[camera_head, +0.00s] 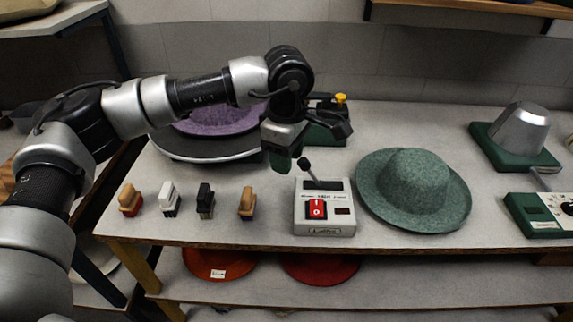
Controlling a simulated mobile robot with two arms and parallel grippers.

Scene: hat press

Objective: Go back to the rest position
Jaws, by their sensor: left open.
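My left arm reaches in from the left over the table (400,263). My left gripper (318,148) hangs above the table between the purple hat and the control box, open, with nothing visible held in it. A purple felt hat (220,121) lies on a dark round base (185,150) at the back left, partly hidden by my arm. A green felt hat (414,185) lies brim down on the table right of the control box. My right gripper does not show.
A control box (324,222) with a red switch and a black lever stands at the front. Several small brushes (168,200) stand left of it. A metal hat form (519,128) on a green base is at the right. Red hats (318,268) lie on the lower shelf.

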